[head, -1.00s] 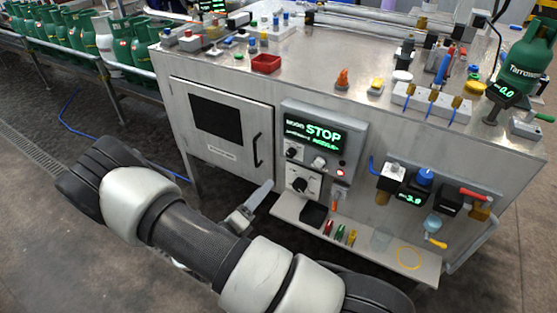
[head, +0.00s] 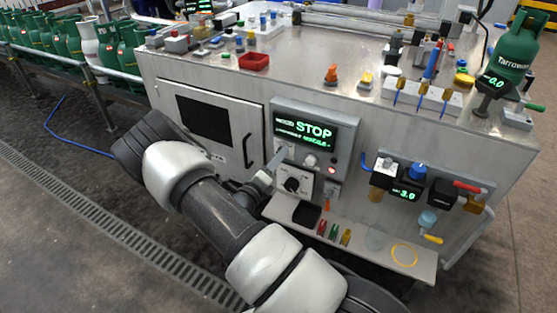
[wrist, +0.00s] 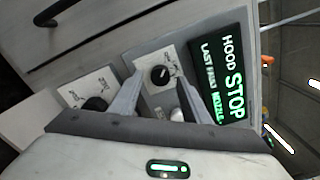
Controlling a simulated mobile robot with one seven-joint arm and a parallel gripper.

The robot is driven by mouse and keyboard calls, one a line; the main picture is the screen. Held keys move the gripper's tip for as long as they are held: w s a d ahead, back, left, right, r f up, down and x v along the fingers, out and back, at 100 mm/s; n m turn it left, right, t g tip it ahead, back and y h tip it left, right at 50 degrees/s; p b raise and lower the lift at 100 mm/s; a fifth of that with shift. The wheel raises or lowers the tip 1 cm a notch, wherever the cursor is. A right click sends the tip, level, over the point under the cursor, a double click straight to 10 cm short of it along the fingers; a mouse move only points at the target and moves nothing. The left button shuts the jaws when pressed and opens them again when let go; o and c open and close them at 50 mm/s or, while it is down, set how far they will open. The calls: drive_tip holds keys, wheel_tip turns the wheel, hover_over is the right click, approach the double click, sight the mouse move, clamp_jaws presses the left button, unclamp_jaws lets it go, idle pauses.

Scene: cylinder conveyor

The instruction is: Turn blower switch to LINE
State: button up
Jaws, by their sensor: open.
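A small round black knob with a white pointer mark (wrist: 160,75) sits on a white plate in the wrist view. It is beside the green-lit display (wrist: 218,75) reading HOOD STOP, which also shows in the head view (head: 314,129). My gripper (wrist: 164,82) is open and empty, one finger on each side of the knob in the picture; I cannot tell whether they touch it. In the head view my gripper (head: 276,162) is at the panel's left side and partly covers that knob. A larger black knob (head: 292,185) is on the lower plate. Switch labels are too small to read.
A white button (head: 310,160) and a red light (head: 333,160) sit under the display. The cabinet door handle (head: 249,151) is to the left. A shelf (head: 280,213) with small coloured tools juts out below. Regulators and valves (head: 412,180) are mounted at right.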

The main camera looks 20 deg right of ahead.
drive_tip(key=shift+w+d, duration=0.4)
drive_tip(key=shift+d, duration=0.1)
drive_tip(key=c, duration=1)
drive_tip(key=shift+c, duration=0.2)
